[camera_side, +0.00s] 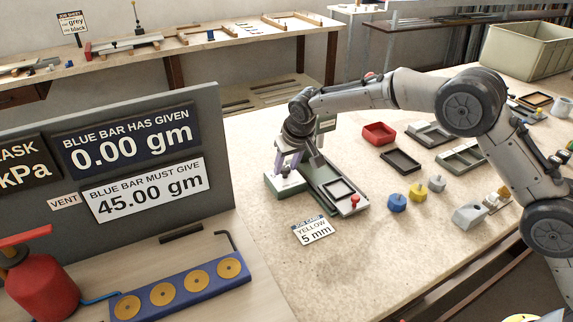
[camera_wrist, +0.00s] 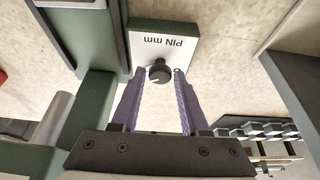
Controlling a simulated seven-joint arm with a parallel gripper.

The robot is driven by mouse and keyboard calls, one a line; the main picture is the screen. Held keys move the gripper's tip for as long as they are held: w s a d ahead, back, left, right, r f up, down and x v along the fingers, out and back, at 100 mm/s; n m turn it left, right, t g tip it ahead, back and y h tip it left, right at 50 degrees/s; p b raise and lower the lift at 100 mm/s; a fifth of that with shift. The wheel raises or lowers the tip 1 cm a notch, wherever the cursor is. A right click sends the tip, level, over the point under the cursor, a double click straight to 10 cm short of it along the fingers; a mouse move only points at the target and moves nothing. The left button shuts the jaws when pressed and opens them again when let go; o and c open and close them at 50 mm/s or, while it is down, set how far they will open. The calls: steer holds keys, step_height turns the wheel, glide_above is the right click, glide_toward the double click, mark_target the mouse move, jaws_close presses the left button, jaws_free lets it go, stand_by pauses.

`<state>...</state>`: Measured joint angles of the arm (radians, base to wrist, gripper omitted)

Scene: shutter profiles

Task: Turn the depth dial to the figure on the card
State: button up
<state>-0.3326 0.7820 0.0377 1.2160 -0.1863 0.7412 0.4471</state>
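The card (camera_side: 312,231) lies on the bench at the front of the green fixture and reads "YELLOW 5 mm". The depth dial is a small black knob (camera_wrist: 159,70) on a white plate marked "PIN mm" (camera_wrist: 172,45); any figures around it cannot be read. The plate also shows on a green block (camera_side: 285,185) in the side view. My gripper (camera_side: 287,164) points down over this block. In the wrist view my gripper (camera_wrist: 159,73) has its purple fingers apart, one on each side of the knob, with a visible gap.
The green fixture (camera_side: 333,187) with a red knob (camera_side: 354,201) stands beside the block. Blue, yellow and grey knobbed pieces (camera_side: 397,203) stand to the right. A red tray (camera_side: 379,133) and a dark tray (camera_side: 400,160) lie behind.

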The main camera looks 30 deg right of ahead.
jaws_close()
steer(key=shift+n, duration=0.4)
steer(key=shift+d+n+g+y, duration=0.15)
steer(key=shift+n+y, duration=0.35)
steer(key=shift+n, duration=0.7)
steer(key=shift+d+n+g+y, duration=0.15)
steer(key=shift+n+y, duration=0.35)
steer(key=shift+n, duration=0.7)
steer(key=shift+o, duration=2.2)
jaws_free()
steer(key=v, duration=1.3)
steer(key=shift+r, duration=0.35)
